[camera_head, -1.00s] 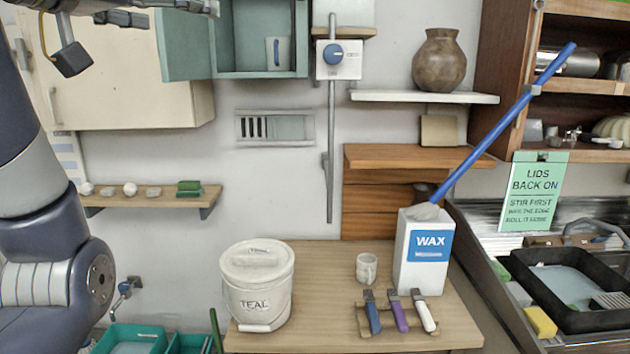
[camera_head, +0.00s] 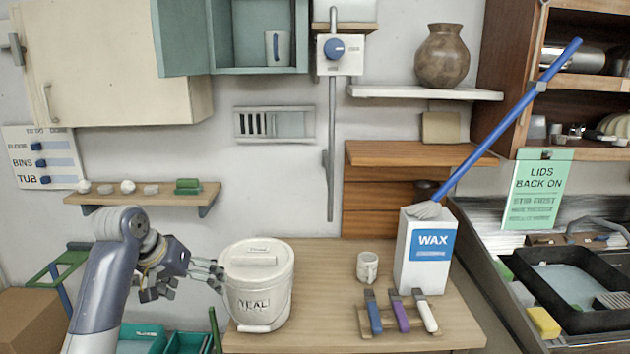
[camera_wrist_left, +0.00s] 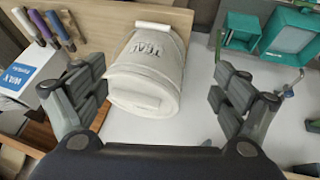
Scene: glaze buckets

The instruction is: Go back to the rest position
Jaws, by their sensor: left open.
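My left gripper (camera_head: 212,275) is in the head view, low and just left of the white bucket marked TEAL (camera_head: 258,295). Its fingers point right, toward the bucket's side. The bucket stands upright on the wooden table (camera_head: 330,265) with its lid (camera_head: 258,253) on. In the left wrist view the two fingers (camera_wrist_left: 160,88) are spread wide, and the bucket (camera_wrist_left: 148,70) shows between and beyond them. Nothing is held. I cannot tell whether a fingertip touches the bucket. My right gripper is in neither view.
A white cup (camera_head: 367,267), a WAX carton (camera_head: 425,255) and several handled tools (camera_head: 399,312) share the table. A long blue pole (camera_head: 500,125) leans above the carton. A shelf (camera_head: 140,196) is on the wall above my left arm. Green trays (camera_head: 140,340) lie below.

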